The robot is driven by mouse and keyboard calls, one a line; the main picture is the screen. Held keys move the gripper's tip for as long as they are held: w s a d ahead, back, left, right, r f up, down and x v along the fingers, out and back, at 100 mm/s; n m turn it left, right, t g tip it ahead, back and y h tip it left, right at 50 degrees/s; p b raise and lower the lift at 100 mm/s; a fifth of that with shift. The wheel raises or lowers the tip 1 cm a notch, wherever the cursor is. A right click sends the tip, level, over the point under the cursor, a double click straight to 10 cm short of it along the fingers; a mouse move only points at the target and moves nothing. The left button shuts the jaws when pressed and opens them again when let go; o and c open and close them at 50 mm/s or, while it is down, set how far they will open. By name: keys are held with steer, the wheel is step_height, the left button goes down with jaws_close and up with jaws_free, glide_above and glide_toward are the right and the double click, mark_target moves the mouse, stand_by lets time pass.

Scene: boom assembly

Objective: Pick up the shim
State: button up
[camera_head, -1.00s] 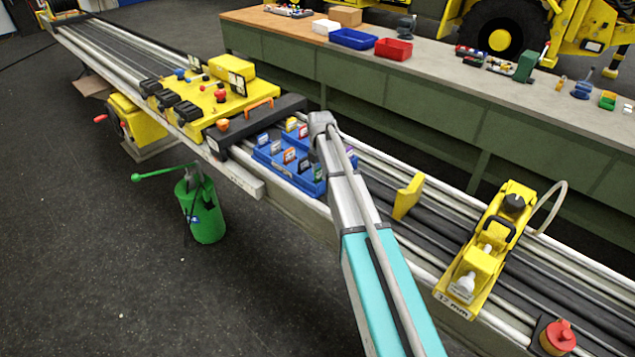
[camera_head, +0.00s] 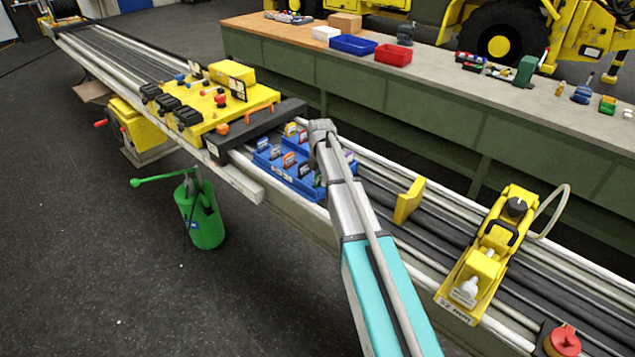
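Several small shims, such as an orange-marked one (camera_head: 289,160), stand upright in a blue tray (camera_head: 300,187) on the boom rails. They carry differently coloured labels; I cannot tell which one is the task's shim. My arm reaches from the bottom of the picture up to the right part of the tray. Its wrist covers some of the tray and some shims there. The gripper's fingers are hidden behind the wrist, so I cannot see whether they hold anything.
A yellow block unit (camera_head: 220,100) with black clamps sits left of the tray. A yellow wedge (camera_head: 409,200) and a yellow pump device (camera_head: 487,255) stand to the right on the rails. A red-capped part (camera_head: 564,341) is at the lower right. A green bench (camera_head: 430,110) runs behind.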

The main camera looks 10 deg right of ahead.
jaws_close()
steer(key=shift+r, duration=0.1)
step_height(320, 180, up, 3)
steer(key=p, duration=0.2)
steer(key=shift+f+p, duration=0.2)
steer(key=shift+p, duration=0.2)
steer(key=s+d+r+p, duration=0.1)
steer(key=s+r+p, duration=0.9)
steer(key=s, duration=0.4)
steer(key=shift+d, duration=0.15)
